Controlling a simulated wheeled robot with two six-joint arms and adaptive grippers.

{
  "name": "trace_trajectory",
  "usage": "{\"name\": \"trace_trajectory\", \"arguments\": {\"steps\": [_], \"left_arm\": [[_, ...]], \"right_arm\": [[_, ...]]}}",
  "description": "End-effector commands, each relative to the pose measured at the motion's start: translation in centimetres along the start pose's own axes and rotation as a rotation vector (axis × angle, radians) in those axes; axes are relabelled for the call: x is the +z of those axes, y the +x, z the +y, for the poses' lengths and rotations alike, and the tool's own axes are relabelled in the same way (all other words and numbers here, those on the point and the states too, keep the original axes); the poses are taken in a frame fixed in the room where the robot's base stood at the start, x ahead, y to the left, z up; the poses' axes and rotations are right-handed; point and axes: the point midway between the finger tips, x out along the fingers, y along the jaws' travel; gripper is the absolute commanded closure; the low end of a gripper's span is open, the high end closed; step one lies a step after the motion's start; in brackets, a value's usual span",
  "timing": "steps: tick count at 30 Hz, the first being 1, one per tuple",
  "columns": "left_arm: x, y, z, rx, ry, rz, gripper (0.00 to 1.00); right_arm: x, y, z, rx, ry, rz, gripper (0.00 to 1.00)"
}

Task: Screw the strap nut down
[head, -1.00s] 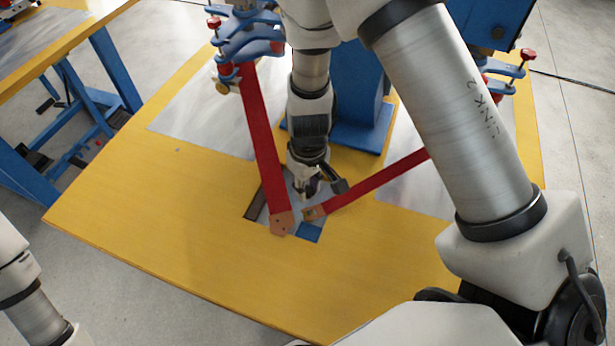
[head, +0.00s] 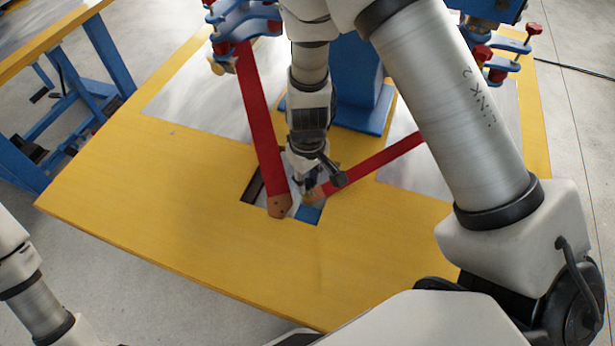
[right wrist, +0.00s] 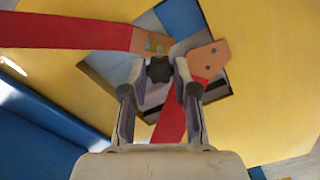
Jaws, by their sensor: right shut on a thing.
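The strap nut, a dark lobed knob (right wrist: 159,70), sits between the fingertips of my right gripper (right wrist: 160,76) in the right wrist view. The gripper is shut on it, beside the slotted copper end (right wrist: 153,42) of one red strap (head: 375,165). In the head view my right gripper (head: 308,188) points down at this strap end and hides the nut. A second red strap (head: 260,120) ends in a copper tip (head: 279,206) with two holes, just left of the gripper. Whether the nut touches the strap cannot be told. My left gripper is out of view.
The straps meet over an opening in the yellow table (head: 150,210), with a blue block (head: 309,214) at its edge. Blue clamps with red knobs (head: 535,28) stand at the back. The table's front left is clear.

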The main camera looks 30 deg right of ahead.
Motion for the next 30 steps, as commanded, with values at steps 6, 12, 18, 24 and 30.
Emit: {"name": "trace_trajectory", "arguments": {"steps": [6, 12, 18, 24, 30], "left_arm": [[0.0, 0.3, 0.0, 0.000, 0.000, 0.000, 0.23], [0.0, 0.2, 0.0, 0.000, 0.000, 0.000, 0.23], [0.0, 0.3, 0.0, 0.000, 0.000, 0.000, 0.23], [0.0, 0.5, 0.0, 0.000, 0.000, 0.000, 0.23], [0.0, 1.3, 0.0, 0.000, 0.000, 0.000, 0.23]], "right_arm": [[0.1, 0.0, 0.0, 0.000, 0.000, 0.000, 0.89], [0.1, -0.1, 0.0, 0.000, 0.000, 0.000, 0.89], [0.1, 0.0, 0.0, 0.000, 0.001, 0.000, 0.89], [0.1, 0.1, 0.0, 0.000, 0.001, 0.000, 0.89], [0.1, 0.9, 0.0, 0.000, 0.000, 0.000, 0.89]]}}
